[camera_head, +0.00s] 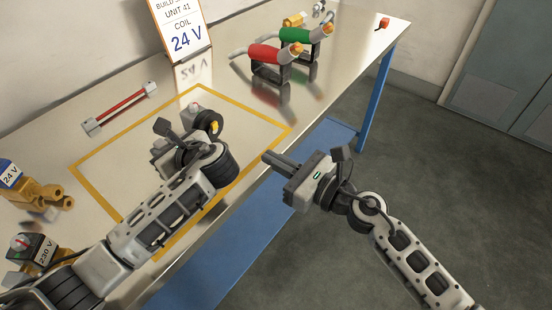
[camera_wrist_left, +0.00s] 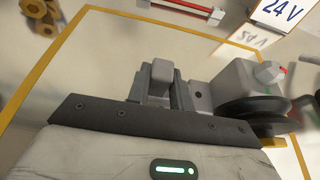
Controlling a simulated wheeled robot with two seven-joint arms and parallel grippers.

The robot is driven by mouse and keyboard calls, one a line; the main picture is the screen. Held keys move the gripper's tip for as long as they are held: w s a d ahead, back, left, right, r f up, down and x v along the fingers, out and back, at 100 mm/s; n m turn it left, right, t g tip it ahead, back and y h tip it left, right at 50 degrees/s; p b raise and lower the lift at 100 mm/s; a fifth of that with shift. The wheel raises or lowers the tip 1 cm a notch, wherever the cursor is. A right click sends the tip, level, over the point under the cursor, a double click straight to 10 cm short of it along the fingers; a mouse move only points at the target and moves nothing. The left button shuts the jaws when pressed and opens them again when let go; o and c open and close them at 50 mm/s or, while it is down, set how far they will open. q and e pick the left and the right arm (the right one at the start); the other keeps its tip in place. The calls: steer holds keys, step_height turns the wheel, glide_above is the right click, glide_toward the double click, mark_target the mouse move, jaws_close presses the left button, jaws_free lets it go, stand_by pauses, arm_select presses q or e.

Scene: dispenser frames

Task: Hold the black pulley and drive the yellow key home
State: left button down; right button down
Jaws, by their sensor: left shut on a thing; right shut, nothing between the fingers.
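The black pulley (camera_head: 204,117) stands on a grey block inside the yellow-taped area of the bench. A small yellow key (camera_head: 214,126) shows at its hub; how deep it sits I cannot tell. In the left wrist view the pulley (camera_wrist_left: 252,108) is at the right, beside the grey block with a white and red knob (camera_wrist_left: 270,74). My right gripper (camera_head: 268,157) is shut and empty, apart from the pulley, off the bench's front edge.
A red tool (camera_head: 266,54) and a green tool (camera_head: 298,36) rest on black stands at the back right. A red bar (camera_head: 120,108), a 24 V coil (camera_head: 10,173) with brass fittings and a 230 V unit (camera_head: 42,249) stand left. A sign (camera_head: 180,30) stands behind.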

stand_by(0.3)
arm_select(q)
steer(key=c, duration=1.2)
jaws_free()
steer(key=shift+o, duration=0.2)
